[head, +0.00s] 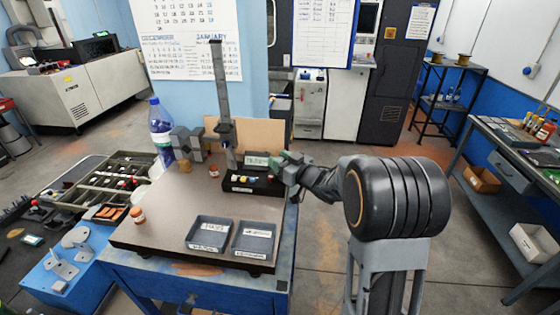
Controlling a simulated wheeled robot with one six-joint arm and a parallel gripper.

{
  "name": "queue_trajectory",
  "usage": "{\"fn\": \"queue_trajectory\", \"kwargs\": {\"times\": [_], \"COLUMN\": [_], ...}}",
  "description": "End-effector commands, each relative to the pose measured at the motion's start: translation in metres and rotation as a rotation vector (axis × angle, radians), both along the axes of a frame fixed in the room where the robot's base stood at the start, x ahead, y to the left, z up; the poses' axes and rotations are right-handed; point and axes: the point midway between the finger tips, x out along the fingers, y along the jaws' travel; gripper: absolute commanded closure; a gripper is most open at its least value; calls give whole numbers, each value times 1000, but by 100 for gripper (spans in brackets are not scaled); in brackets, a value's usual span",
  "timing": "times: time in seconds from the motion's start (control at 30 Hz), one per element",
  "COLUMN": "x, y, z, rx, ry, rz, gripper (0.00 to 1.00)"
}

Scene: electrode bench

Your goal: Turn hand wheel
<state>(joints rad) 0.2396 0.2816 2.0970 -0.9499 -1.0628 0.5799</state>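A tall dark column (219,95) stands upright at the back of the bench. A dark grey, knobbed piece (188,144) sits to the left of its lower part; it may be the hand wheel, but I cannot tell for sure. My gripper (284,166) is over the back right edge of the bench, to the right of the column and apart from it. It is close to the right end of a black labelled tray (240,187); I cannot tell whether they touch. My gripper's fingers are too small and partly hidden to read.
Two grey labelled trays (208,231) (253,256) lie at the bench's front right. A blue-capped bottle (159,132) stands at the back left. The middle left of the top is clear.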

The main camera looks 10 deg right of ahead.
Motion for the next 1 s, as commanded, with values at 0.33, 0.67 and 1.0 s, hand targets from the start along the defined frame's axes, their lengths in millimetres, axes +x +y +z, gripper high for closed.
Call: {"fn": "queue_trajectory", "kwargs": {"times": [0.33,0.67,1.0], "x": [0,-16,-75], "y": [0,-11,-47], "z": [0,-1,-1], "rx": [0,0,-1], "ry": [0,-1,-2], "rz": [0,-3,-5], "gripper": [38,38,38]}}
